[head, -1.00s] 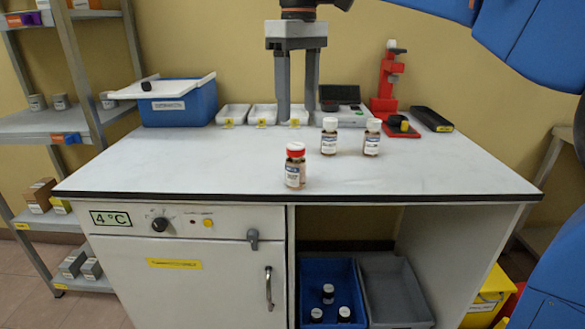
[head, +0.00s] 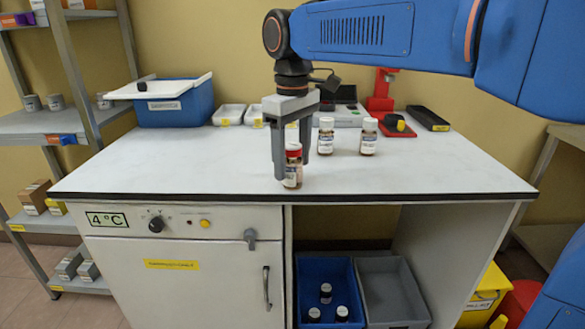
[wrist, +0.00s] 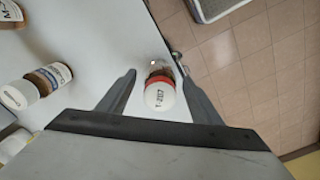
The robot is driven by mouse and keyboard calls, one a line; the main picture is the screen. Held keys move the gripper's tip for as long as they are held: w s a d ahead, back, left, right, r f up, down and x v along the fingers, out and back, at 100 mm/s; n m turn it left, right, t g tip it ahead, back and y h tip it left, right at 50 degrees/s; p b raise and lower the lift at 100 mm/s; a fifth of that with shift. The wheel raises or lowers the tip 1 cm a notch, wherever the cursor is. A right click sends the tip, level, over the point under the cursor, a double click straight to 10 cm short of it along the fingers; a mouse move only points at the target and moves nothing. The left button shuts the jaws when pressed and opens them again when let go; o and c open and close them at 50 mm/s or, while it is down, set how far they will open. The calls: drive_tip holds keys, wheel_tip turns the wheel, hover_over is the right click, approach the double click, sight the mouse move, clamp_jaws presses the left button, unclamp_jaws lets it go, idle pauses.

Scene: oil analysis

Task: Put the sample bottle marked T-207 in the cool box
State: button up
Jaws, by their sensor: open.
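The sample bottle (head: 293,172) has a red-ringed cap and a brown body and stands upright near the bench's front edge. In the wrist view its white cap top reads T-207 (wrist: 160,95). My gripper (head: 300,165) is open and pointing down, with its fingers either side of the bottle and partly hiding it. In the wrist view the bottle lies between the two fingers, apart from both. The blue cool box (head: 185,108) stands at the back left of the bench, its white lid (head: 160,87) lying askew on top.
Two white-capped bottles (head: 326,137) (head: 368,137) stand close to the right of my gripper. White trays (head: 229,115), a red stand (head: 381,92) and a black case (head: 428,118) are at the back. The bench's left side is clear.

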drive_tip(key=shift+f, duration=0.95)
drive_tip(key=c, duration=1.3)
drive_tip(key=shift+r, duration=0.1)
wheel_tip(320, 180, up, 10)
drive_tip(key=shift+f, duration=0.15)
drive_tip(key=shift+a, duration=0.1)
